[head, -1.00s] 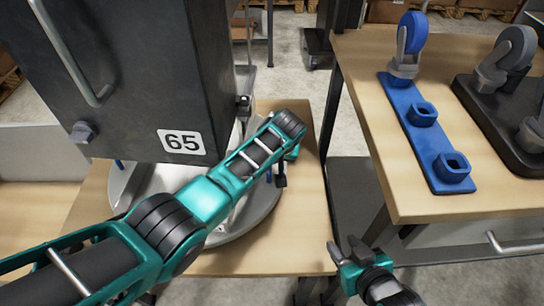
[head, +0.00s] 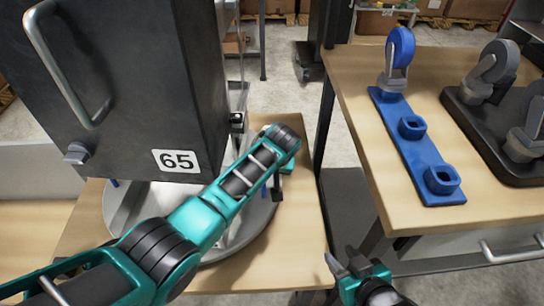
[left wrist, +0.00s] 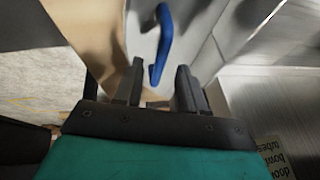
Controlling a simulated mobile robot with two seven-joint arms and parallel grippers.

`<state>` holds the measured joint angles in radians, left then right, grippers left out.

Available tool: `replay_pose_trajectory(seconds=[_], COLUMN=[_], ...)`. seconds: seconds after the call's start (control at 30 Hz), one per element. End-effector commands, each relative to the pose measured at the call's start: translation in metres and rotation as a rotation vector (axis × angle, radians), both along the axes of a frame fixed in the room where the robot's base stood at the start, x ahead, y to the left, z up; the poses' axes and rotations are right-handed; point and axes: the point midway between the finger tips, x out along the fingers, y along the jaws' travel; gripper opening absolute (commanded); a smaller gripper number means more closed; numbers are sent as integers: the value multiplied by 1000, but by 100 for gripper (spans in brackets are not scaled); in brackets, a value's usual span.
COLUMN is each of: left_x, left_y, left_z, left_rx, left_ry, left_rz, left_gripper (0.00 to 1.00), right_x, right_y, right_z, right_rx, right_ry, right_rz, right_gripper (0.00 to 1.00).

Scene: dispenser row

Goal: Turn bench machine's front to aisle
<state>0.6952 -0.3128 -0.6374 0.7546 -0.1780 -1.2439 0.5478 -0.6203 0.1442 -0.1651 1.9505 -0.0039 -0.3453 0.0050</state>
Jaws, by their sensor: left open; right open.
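The bench machine (head: 120,90) is a tall dark grey box with a metal handle, a knob and a white label "65". It stands over a round grey turntable base (head: 262,215) on a wooden bench. My left arm reaches across in front of it, and its gripper end is beside the machine's right side, mostly hidden in the head view. In the left wrist view my left gripper (left wrist: 158,88) is open, with a blue lever (left wrist: 162,45) just beyond and between its fingertips; contact cannot be told. My right gripper (head: 345,262) is open and empty in front of the gap between the benches.
A second wooden bench (head: 375,150) stands at the right. It holds a blue plate (head: 415,150) with a caster and sockets, and a black base (head: 500,135) with grey casters. A narrow gap separates the benches. Concrete floor shows behind.

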Motion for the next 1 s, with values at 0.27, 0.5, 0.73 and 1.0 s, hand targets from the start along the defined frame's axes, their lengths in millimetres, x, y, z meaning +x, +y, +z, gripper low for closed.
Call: replay_pose_trajectory(seconds=[0.27,0.5,0.73,1.0], left_x=[-22,-38,-45,-46], left_y=[-7,-12,-14,-14], left_z=[52,87,101,102], left_rx=[-3,-3,-1,0], left_ry=[-1,-1,-1,0], left_rz=[-2,-2,-1,-1], left_gripper=[40,40,40,40], right_x=[-1,-3,-3,-3], right_y=[-3,-3,-2,-1], right_z=[23,31,33,33], right_rx=[-5,-4,-4,-3], right_ry=[-2,3,5,6], right_rz=[-4,-4,-2,-1], right_gripper=[43,43,43,43])
